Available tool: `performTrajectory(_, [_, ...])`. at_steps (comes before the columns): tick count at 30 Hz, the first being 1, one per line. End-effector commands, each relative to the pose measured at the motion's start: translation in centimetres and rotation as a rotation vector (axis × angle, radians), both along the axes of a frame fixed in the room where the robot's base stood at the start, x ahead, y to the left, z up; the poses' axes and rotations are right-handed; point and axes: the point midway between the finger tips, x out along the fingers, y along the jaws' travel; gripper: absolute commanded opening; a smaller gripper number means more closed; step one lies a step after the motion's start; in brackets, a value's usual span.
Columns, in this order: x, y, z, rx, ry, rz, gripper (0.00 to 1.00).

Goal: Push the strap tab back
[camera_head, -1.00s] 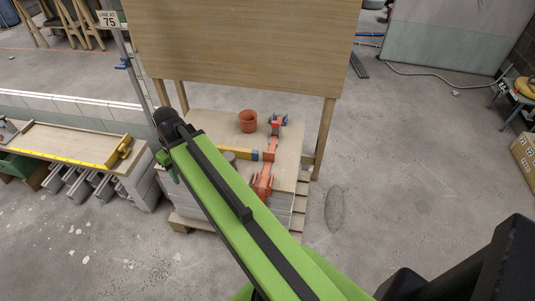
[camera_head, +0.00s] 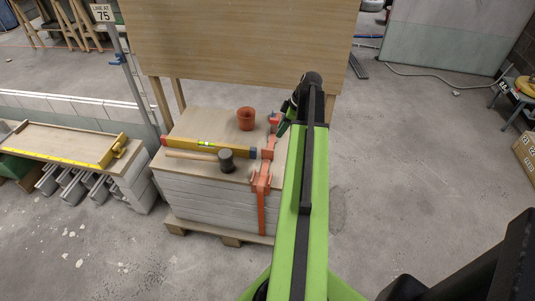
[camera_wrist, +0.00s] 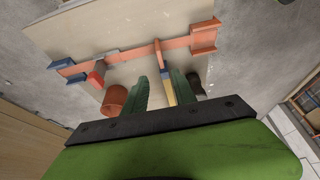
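An orange strap (camera_head: 262,212) runs over the right part of a board stack (camera_head: 205,190) and hangs down its front. Its orange fitting (camera_head: 262,176) sits at the front top edge; it also shows at the right end of the strap in the wrist view (camera_wrist: 203,38). An orange tab (camera_wrist: 158,54) stands up from the strap, ahead of my fingertips; in the head view the tab (camera_head: 268,153) lies beside the level's end. A red and blue piece (camera_head: 274,119) is at the strap's far end. My gripper (camera_wrist: 160,76) is open and empty above the stack. My arm hides the stack's right side.
A yellow level (camera_head: 200,146) and a mallet (camera_head: 226,160) lie on the stack, left of the strap. A terracotta pot (camera_head: 246,119) stands behind them. A wooden panel (camera_head: 240,50) rises behind the stack. Floor at right is open.

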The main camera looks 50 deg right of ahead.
Motion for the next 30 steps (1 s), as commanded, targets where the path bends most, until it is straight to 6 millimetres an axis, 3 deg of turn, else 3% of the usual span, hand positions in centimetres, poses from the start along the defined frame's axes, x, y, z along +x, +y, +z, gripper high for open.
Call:
performTrajectory(1, [0.4, 0.3, -2.2, 0.0, 0.0, 0.002, 0.33])
performTrajectory(15, [3.8, 2.4, -11.6, -0.001, 0.0, 0.002, 0.33])
performTrajectory(21, [4.7, 3.0, -13.7, 0.0, 0.001, 0.002, 0.33])
performTrajectory(30, [5.0, 3.2, -13.9, 0.0, 0.001, 0.001, 0.33])
